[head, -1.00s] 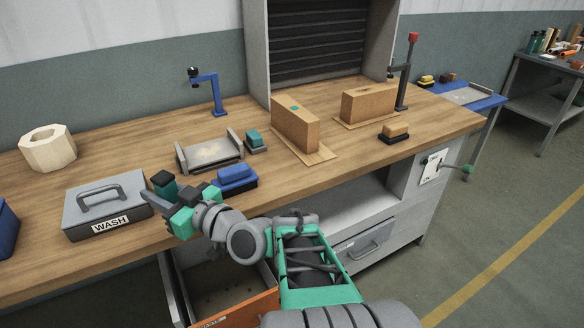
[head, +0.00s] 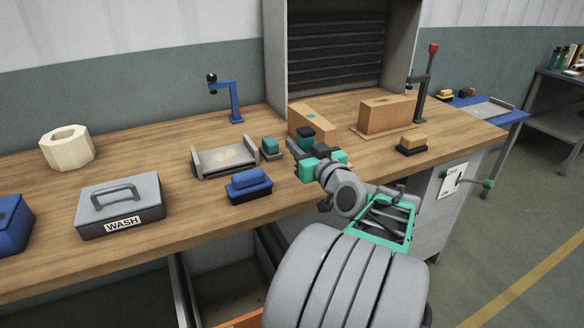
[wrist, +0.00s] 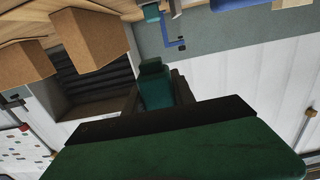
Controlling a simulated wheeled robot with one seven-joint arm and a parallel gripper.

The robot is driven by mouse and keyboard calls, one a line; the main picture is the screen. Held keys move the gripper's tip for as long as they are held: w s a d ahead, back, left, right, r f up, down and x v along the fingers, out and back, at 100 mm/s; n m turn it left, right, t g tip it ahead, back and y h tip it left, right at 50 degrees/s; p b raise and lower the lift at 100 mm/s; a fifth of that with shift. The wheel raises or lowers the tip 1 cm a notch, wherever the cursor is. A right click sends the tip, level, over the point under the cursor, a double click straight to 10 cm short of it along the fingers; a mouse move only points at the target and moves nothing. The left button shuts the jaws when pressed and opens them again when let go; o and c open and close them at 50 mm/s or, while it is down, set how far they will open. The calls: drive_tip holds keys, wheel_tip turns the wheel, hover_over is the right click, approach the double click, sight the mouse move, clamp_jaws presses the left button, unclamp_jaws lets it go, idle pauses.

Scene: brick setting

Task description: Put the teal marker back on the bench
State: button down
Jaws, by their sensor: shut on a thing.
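My gripper (head: 304,144) is in front of the left brown block (head: 318,119), held up over the front part of the bench (head: 120,163). It is shut on a dark teal piece, which I take for the teal marker (head: 306,132), standing up from the jaws. In the wrist view the marker (wrist: 155,86) is gripped between the dark fingers (wrist: 157,98), with its narrower top free. My gripper hides part of the left brown block's lower front.
A teal block on a grey base (head: 271,147), a grey tray (head: 225,162) and a blue block (head: 249,183) lie left of my gripper. The WASH box (head: 121,205) is further left. A second brown block (head: 387,115) and a tan-topped block (head: 412,142) are right. Bare wood shows between them.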

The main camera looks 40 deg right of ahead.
drive_tip(key=w+d+f, duration=0.1)
drive_tip(key=w+f, duration=0.3)
drive_tip(key=w+d+f, duration=0.1)
drive_tip(key=w+f, duration=0.1)
drive_tip(key=shift+w+d+f+b, duration=0.1)
drive_tip(key=shift+d+f+b, duration=0.2)
drive_tip(key=shift+f, duration=0.05)
drive_tip(key=shift+w+f+b, duration=0.1)
drive_tip(key=shift+f+b, duration=0.4)
drive_tip(key=shift+f, duration=1.3)
drive_tip(key=c, duration=1.1)
unclamp_jaws()
drive_tip(key=shift+o, duration=0.2)
drive_tip(key=shift+r, duration=0.1)
drive_tip(key=shift+r+p, duration=0.2)
drive_tip(key=shift+p, duration=0.15)
drive_tip(key=b+v, duration=0.1)
drive_tip(key=v, duration=1.1)
